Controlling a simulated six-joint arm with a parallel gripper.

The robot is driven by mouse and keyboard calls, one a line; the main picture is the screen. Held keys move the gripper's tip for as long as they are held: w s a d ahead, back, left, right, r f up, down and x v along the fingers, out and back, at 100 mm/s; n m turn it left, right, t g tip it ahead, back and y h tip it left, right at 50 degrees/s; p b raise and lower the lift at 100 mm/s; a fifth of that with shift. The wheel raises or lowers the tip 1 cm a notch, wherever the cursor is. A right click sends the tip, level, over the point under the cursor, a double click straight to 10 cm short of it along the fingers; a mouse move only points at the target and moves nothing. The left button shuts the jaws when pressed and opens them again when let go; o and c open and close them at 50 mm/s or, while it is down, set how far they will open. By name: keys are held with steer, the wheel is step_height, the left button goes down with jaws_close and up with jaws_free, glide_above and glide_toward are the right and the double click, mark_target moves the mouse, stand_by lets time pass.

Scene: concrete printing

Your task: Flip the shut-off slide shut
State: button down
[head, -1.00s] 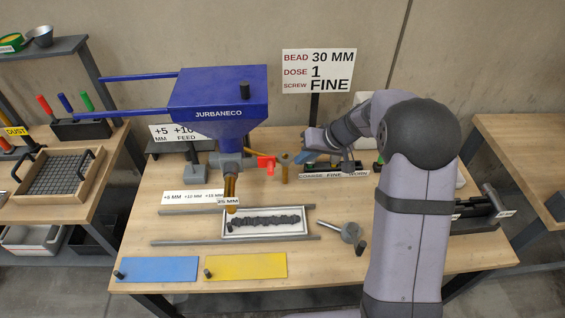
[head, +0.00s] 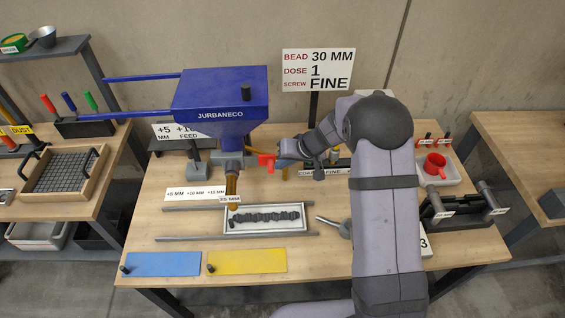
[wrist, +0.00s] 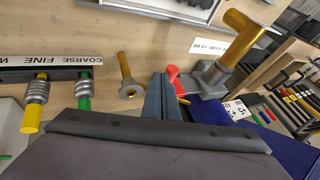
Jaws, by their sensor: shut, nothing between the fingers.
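The red shut-off slide (head: 266,161) sticks out to the right of the grey block under the blue hopper (head: 220,105). My gripper (head: 282,163) is just to the right of the slide, its fingers shut and empty. In the wrist view the red slide (wrist: 172,77) shows right beside my closed fingers (wrist: 160,92), partly hidden behind them. I cannot tell whether they touch. The brass nozzle (head: 231,184) hangs below the block. It also shows in the wrist view (wrist: 243,38).
A brass piece with a ring end (wrist: 130,90) lies near my fingers. Screws with yellow and green ends (wrist: 37,90) sit in a labelled rack beside it. A tray with a dark bead (head: 265,218) lies below the nozzle. A sign (head: 318,70) stands behind.

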steer(key=a+b, duration=0.3)
steer(key=a, duration=0.2)
stand_by(0.3)
steer(key=s+d+r+b, duration=0.3)
steer(key=d+r+b, duration=0.1)
steer(key=d+r, duration=0.4)
steer(key=shift+s+d+r, duration=0.25)
steer(key=shift+r, duration=0.35)
